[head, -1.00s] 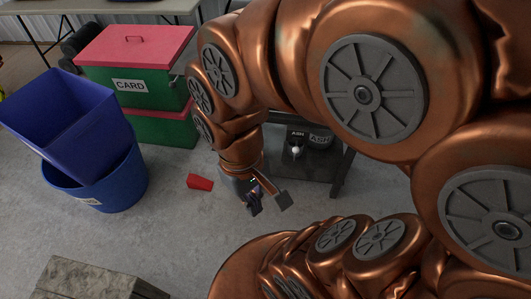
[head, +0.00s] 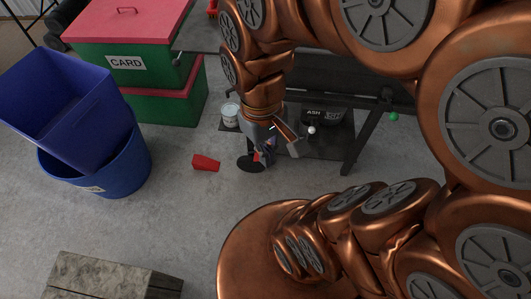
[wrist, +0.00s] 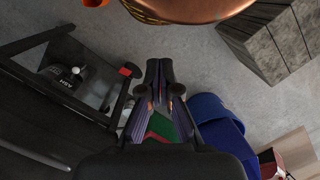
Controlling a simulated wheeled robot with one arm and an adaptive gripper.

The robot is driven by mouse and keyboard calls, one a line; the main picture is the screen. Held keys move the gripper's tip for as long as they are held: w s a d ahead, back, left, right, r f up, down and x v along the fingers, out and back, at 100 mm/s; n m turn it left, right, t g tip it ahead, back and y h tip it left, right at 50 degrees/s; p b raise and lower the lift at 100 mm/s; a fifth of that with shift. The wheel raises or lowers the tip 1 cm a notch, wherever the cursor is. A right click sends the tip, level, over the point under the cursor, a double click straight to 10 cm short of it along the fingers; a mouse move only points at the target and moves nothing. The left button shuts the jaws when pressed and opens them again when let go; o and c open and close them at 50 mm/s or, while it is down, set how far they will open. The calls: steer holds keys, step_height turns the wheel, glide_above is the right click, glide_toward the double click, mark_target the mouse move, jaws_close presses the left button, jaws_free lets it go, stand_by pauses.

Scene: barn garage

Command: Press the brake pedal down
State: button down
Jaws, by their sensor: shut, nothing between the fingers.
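I cannot make out a brake pedal for certain in either view. My gripper (head: 266,156) hangs low over the floor in front of the dark bench in the head view. It is shut and empty. In the wrist view its closed dark fingers (wrist: 159,84) are in the middle. A dark round patch (head: 247,164) lies just left of the fingers; I cannot tell if it is a pedal, a plate or a shadow. A red wedge-shaped piece (head: 206,163) lies on the floor farther left, apart from the gripper. My wrist and arm hide part of the bench.
The dark bench (head: 350,150) carries a lower shelf with an ASH container (head: 322,116). White (head: 311,130) and green (head: 393,116) knobs show near it. Blue bins (head: 100,170) and green CARD boxes (head: 137,62) stand left. A wooden block (head: 115,277) lies near.

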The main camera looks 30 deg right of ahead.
steer(key=w+d+f+n+t+b, duration=0.15)
steer(key=w+d+f+b, duration=0.25)
steer(key=w+f+b, duration=0.7)
steer(key=w+d+f+n+y+b, duration=0.1)
steer(key=w+d+f+n+b, duration=0.2)
steer(key=w+d+f+b, duration=0.85)
steer(key=w+a+f+n+b, duration=0.25)
steer(key=w+f, duration=0.45)
steer(key=f, duration=1)
steer(key=w+d+f+n+b, duration=0.1)
steer(key=d+f+b, duration=0.3)
steer(key=f, duration=0.5)
steer(key=w+d+f+n+t+b, duration=0.1)
steer(key=w+d+f+b, duration=0.2)
steer(key=d+f, duration=0.3)
step_height(320, 180, down, 3)
steer(key=shift+w+d+f+b, duration=0.1)
steer(key=shift+w+d+b, duration=0.3)
steer(key=shift+w, duration=0.15)
step_height(320, 180, down, 13)
steer(key=b, duration=0.4)
steer(key=shift+b, duration=0.35)
steer(key=shift+s+d+f, duration=0.1)
steer(key=shift+f, duration=0.2)
steer(key=shift+f+b, duration=0.15)
steer(key=shift+b, duration=0.15)
